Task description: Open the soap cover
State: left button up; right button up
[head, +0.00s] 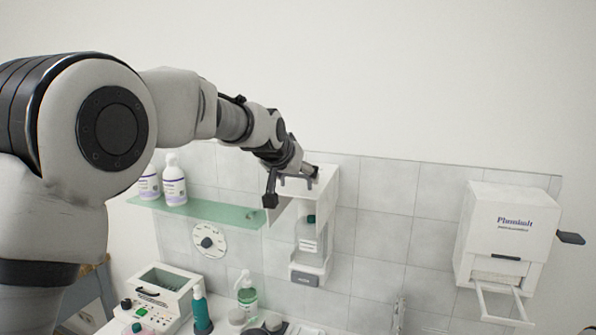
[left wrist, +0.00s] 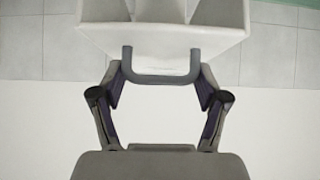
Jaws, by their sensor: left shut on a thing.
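The white soap dispenser (head: 325,205) hangs on the tiled wall in the middle of the head view. Its front shows an opening with a pale bottle (head: 309,238) with a dark green cap inside. A white panel (head: 281,214) is at the opening's left; I cannot tell whether it is the cover or a side wall. My left gripper (head: 302,176) is at the dispenser's top. In the left wrist view my left gripper (left wrist: 161,82) is shut on a grey U-shaped handle (left wrist: 161,79) on a white part (left wrist: 150,42). My right gripper is not in view.
A green glass shelf (head: 215,213) with white bottles (head: 174,183) is left of the dispenser. A white towel-type box (head: 505,235) with a dark lever hangs at the right. Green bottles (head: 201,312) and a white device (head: 155,292) stand below. The wall between the boxes is clear.

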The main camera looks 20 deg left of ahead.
pick_arm(q)
jog(key=shift+f, duration=0.1)
dwell(0.3)
jog(key=o, duration=1.4)
jog(key=shift+d, duration=0.1)
jog(key=shift+w, duration=0.1)
jog(key=v, duration=1.1)
jog(key=shift+s+r, duration=0.25)
jog(key=shift+r, duration=0.05)
